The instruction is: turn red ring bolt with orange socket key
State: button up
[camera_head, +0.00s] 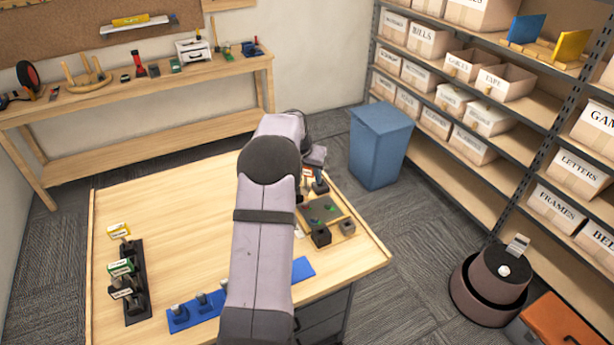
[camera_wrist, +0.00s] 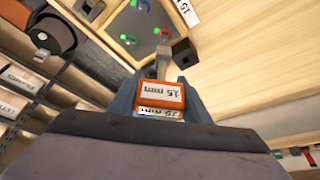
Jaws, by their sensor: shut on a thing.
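My gripper (camera_wrist: 160,88) is shut on the orange socket key (camera_wrist: 172,95), whose orange block is marked "15 mm". The key's grey shaft points away from the jaws, toward the board in the wrist view. The tray-like board (camera_head: 322,214) lies at the right of the bench. It also shows in the wrist view (camera_wrist: 118,22), with green, blue and red ring marks. In the head view my gripper (camera_head: 314,180) is over the board's far side. Whether the key touches anything is unclear.
Dark square blocks (camera_head: 321,237) stand at the board's near edge. A black rack (camera_head: 137,290) with labelled keys stands at the bench's left. A blue strip (camera_head: 190,318) with sockets lies at the front, partly behind my arm. The middle-left bench top is clear. A blue bin (camera_head: 380,145) stands behind.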

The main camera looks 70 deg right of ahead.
aim_at(306, 188)
jog(key=shift+m, duration=0.3)
jog(key=shift+f, duration=0.15)
dwell(0.4)
jog(key=shift+f+b, duration=2.4)
jog(key=shift+f, duration=0.6)
jog(key=shift+r+p, duration=0.25)
jog(key=shift+p, duration=0.25)
jog(key=n+p, duration=0.1)
jog(key=n, duration=0.1)
jog(key=shift+w+n+t, duration=0.15)
jog(key=shift+n+t, duration=0.25)
jog(key=n, duration=0.1)
jog(key=n+t, duration=0.1)
jog(key=shift+w+f+n+b, duration=0.15)
jog(key=shift+f+n+b, duration=0.05)
jog(key=shift+n+b, duration=0.2)
jog(key=shift+w+a+r+n+t+y+b, duration=0.1)
jog(key=shift+n+t+y+b, duration=0.3)
jog(key=shift+n, duration=0.45)
jog(key=shift+w+a+n+t+y+b, duration=0.1)
jog(key=shift+n+t+y+b, duration=0.1)
jog(key=shift+n+b, duration=0.5)
jog(key=shift+n, duration=0.25)
